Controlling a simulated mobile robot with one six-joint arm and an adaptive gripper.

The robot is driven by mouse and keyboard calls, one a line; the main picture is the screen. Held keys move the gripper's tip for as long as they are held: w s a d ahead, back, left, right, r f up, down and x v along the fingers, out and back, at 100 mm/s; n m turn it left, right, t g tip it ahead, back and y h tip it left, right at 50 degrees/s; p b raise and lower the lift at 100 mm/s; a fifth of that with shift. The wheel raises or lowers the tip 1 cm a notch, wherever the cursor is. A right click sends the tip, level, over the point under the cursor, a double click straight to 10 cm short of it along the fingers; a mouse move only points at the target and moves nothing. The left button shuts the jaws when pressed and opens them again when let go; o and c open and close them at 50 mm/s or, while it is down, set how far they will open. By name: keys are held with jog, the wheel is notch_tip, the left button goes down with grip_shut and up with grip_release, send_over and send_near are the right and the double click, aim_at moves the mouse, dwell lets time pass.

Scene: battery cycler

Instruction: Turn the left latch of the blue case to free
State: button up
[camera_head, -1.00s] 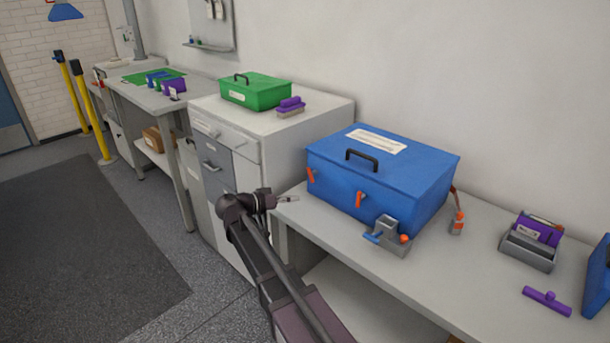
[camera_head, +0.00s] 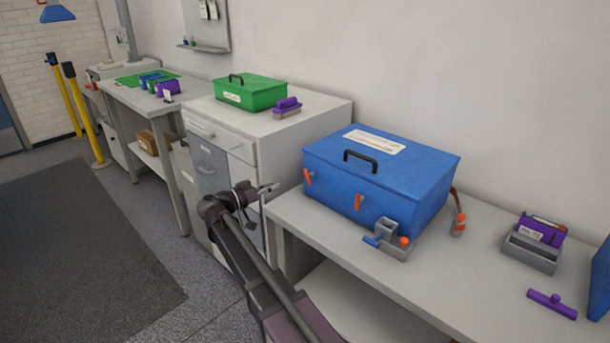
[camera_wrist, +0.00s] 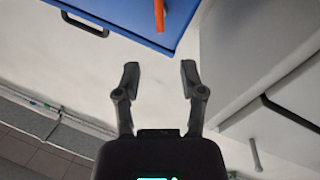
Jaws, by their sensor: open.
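The blue case (camera_head: 345,195) stands on the grey bench with its lid down and a black handle on top. Its left latch (camera_head: 308,177) is a small orange lever at the left end of the front; a second orange latch (camera_head: 359,203) is further right. My gripper (camera_head: 276,187) is open and empty, left of the case and apart from the left latch. In the wrist view, an orange latch (camera_wrist: 159,15), seemingly the left one, hangs from the blue case (camera_wrist: 125,12) beyond the two spread fingers (camera_wrist: 160,75). Its upper end is cut off.
A grey drawer cabinet (camera_head: 228,155) with a green case (camera_head: 250,95) and purple brush (camera_head: 287,106) stands left of the bench. A grey fixture (camera_head: 390,240) with blue and orange parts sits before the case. The bench front (camera_head: 460,290) is mostly clear.

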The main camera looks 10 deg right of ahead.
aim_at(306, 174)
jog(key=x, duration=1.2)
jog(key=shift+w+d, duration=0.15)
jog(key=shift+d, duration=0.1)
jog(key=shift+c, duration=0.2)
grip_shut()
